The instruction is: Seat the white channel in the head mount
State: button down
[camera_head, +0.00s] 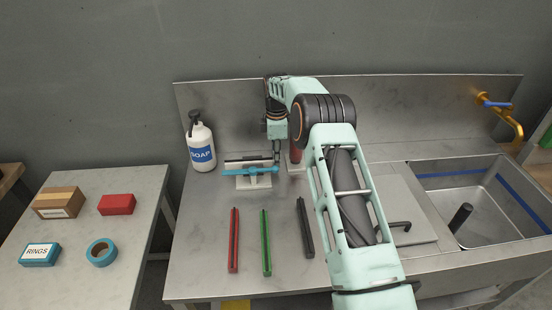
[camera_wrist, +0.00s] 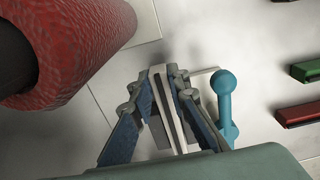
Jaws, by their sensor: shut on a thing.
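My gripper (camera_wrist: 172,92) is shut on the white channel (camera_wrist: 166,115), a pale bar with a dark slot, whose near part lies between the fingers. In the head view the channel (camera_head: 247,160) lies level just behind the blue lever, and my gripper is at its right end, partly hidden by my arm. The head mount (camera_head: 253,183) is a pale block on the counter under the blue lever (camera_head: 250,171). The lever also shows in the wrist view (camera_wrist: 226,105), to the right of the fingers. I cannot tell whether the channel touches the mount.
A red roll (camera_head: 296,154) stands right of the mount, large in the wrist view (camera_wrist: 70,45). Red (camera_head: 234,240), green (camera_head: 266,242) and black (camera_head: 305,228) channels lie in front. A soap bottle (camera_head: 200,146) stands left. A sink (camera_head: 482,190) is at right.

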jog(key=c, duration=1.8)
grip_release()
jog(key=shift+o, duration=0.6)
jog(key=o, duration=0.4)
jog(key=shift+r, duration=0.15)
jog(key=shift+r+p, duration=2.4)
jog(key=shift+r, duration=1.5)
